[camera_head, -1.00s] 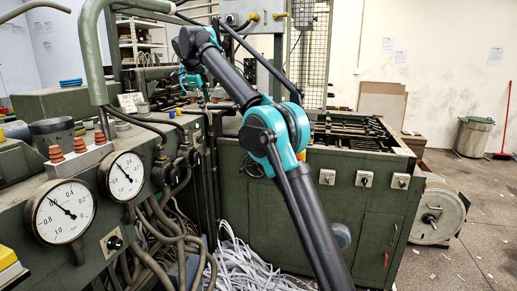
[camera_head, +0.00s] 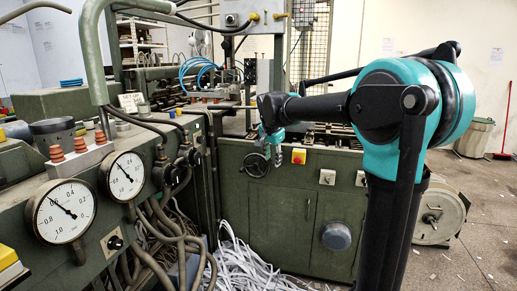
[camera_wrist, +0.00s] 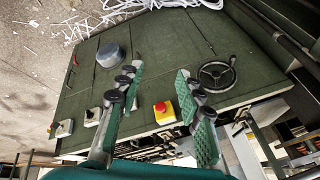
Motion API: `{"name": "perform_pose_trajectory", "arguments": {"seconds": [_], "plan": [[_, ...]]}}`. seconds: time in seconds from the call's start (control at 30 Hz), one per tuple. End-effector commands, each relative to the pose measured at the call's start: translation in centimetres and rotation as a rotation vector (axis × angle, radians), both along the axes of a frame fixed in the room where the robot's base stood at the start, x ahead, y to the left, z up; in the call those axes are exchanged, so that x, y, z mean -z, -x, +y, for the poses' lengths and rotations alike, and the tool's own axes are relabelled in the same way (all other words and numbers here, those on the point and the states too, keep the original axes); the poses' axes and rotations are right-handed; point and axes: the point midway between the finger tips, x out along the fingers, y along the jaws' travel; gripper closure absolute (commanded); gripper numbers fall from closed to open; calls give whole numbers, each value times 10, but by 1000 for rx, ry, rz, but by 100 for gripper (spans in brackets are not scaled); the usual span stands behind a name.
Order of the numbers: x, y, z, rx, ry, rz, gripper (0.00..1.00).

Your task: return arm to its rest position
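My arm reaches in from the right in the head view, its large teal and black elbow close to the camera and its forearm pointing left. My gripper (camera_head: 278,158) hangs at the end of the forearm, pointing down in front of the green machine cabinet (camera_head: 285,215). In the wrist view my gripper (camera_wrist: 158,85) shows two green-padded fingers spread apart, with nothing between them. Past the fingers lies the cabinet front (camera_wrist: 160,50), with a red button on a yellow box (camera_wrist: 164,112) seen between them.
A black handwheel (camera_head: 256,165), a red button on a yellow box (camera_head: 298,156) and a round grey knob (camera_head: 336,236) stick out from the cabinet. A gauge panel (camera_head: 100,240) stands at left. White paper strips (camera_head: 245,268) lie on the floor. Open floor shows at right.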

Motion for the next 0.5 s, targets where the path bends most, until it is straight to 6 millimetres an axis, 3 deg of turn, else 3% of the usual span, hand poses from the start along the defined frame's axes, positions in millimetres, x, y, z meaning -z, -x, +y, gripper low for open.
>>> {"name": "perform_pose_trajectory", "arguments": {"seconds": [0.03, 0.2, 0.4, 0.5], "plan": [[22, 23, -22, -52, 23, 11, 64], [91, 104, -74, -271, 100, 48, 64], [170, 208, -116, -514, 178, 73, 64], [203, 255, -127, -618, 210, 79, 64]]}}
